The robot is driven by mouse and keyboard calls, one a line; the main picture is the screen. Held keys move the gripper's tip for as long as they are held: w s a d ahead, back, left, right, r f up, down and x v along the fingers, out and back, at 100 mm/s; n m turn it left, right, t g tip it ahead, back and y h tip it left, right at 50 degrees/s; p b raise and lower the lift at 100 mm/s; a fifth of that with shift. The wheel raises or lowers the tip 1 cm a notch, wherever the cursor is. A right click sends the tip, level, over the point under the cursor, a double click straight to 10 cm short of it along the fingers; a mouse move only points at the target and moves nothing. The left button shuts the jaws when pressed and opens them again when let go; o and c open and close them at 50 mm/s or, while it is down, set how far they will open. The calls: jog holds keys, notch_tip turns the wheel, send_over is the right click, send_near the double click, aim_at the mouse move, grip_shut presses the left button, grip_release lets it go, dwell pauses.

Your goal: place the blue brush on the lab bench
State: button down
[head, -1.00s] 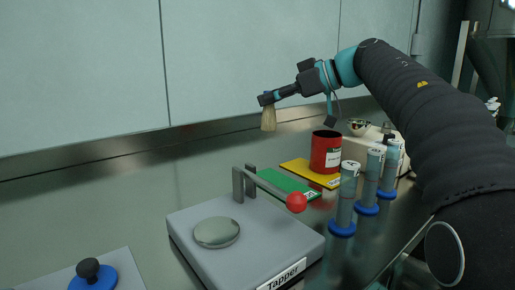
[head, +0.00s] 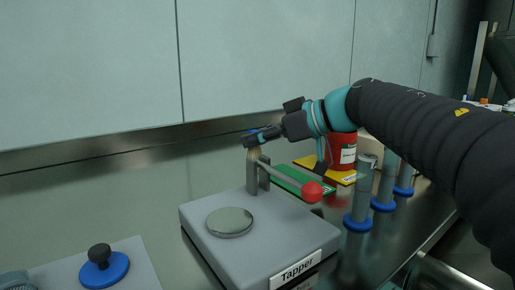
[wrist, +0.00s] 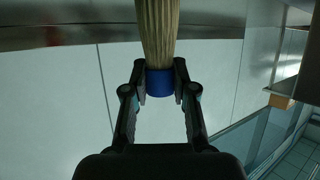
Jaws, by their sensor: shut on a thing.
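My gripper (head: 262,135) is shut on the blue brush (head: 253,155), which shows its pale bristles hanging down and a bit of blue at the top. In the wrist view my gripper (wrist: 160,85) grips the brush by its blue band (wrist: 161,83), with the tan bristles beyond the fingertips. In the head view the brush overlaps the tapper's rear post, and I cannot tell whether they touch. The lab bench (head: 90,210) is a shiny metal surface; the bristles appear above its rear part, behind the tapper.
The grey tapper (head: 265,245) with a red-knobbed lever (head: 312,192) stands in front. Blue-based cylinders (head: 360,200) and a red can (head: 345,152) on a yellow mat are to the right. Bare bench lies left of the tapper.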

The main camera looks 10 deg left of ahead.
jog(key=shift+f, duration=0.75)
jog(key=shift+f, duration=0.15)
jog(key=c, duration=0.9)
grip_release()
jog(key=shift+c, duration=0.2)
jog(key=v, duration=0.7)
jog(key=shift+d+r+p, duration=0.25)
jog(key=shift+d+p, duration=0.05)
jog(key=shift+p, duration=0.1)
